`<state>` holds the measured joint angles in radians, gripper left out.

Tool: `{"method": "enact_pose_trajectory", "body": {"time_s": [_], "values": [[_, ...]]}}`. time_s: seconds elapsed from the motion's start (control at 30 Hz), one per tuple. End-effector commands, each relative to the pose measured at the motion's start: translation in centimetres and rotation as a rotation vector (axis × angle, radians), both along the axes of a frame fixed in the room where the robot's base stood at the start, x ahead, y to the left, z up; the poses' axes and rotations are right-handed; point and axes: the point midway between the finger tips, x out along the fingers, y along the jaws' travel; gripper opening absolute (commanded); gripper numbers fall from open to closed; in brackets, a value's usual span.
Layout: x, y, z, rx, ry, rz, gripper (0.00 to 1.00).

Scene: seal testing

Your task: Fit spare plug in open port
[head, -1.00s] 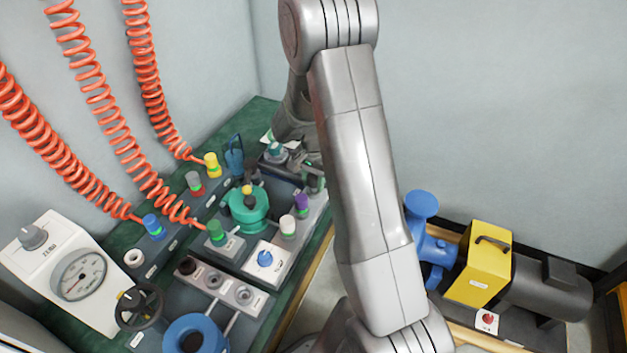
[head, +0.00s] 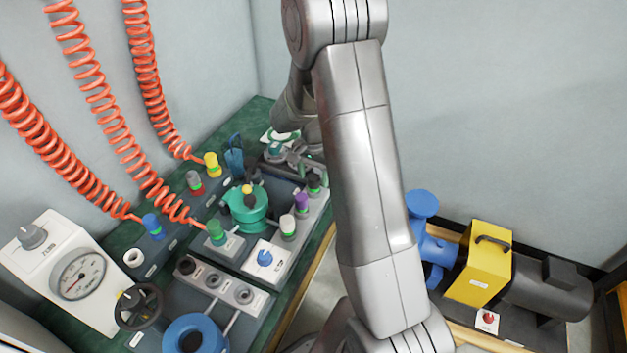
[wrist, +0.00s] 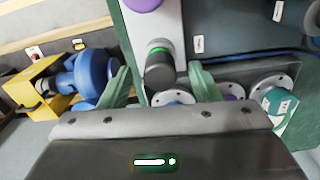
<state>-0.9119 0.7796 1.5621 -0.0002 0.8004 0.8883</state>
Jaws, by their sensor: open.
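A black plug with a green band (wrist: 158,65) stands in the grey strip, in line between my fingertips in the wrist view. In the head view the black plug (head: 314,182) is at the far end of the row, beyond a purple plug (head: 301,201) and a white plug (head: 288,226). My gripper (wrist: 160,72) is open, one finger to each side of the black plug and not closed on it; its depth around the plug is unclear. The head view does not make clear which port is open. My arm hides part of the bench's right side.
A teal round housing (head: 246,212) stands mid-bench. Other plugs, a block with several round fittings (head: 214,281), a handwheel (head: 139,306) and a gauge box (head: 70,275) crowd the bench. Orange coiled hoses (head: 95,90) hang at left. A blue pump (head: 428,240) sits at right.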

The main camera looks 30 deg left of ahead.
Motion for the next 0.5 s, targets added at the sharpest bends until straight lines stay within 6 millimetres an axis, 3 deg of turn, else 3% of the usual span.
{"method": "enact_pose_trajectory", "body": {"time_s": [0.2,0.5], "values": [[0.1,0.1,5.5,0.005,-0.004,0.000,0.57],[0.0,0.0,10.1,0.002,-0.001,0.000,0.57]]}}
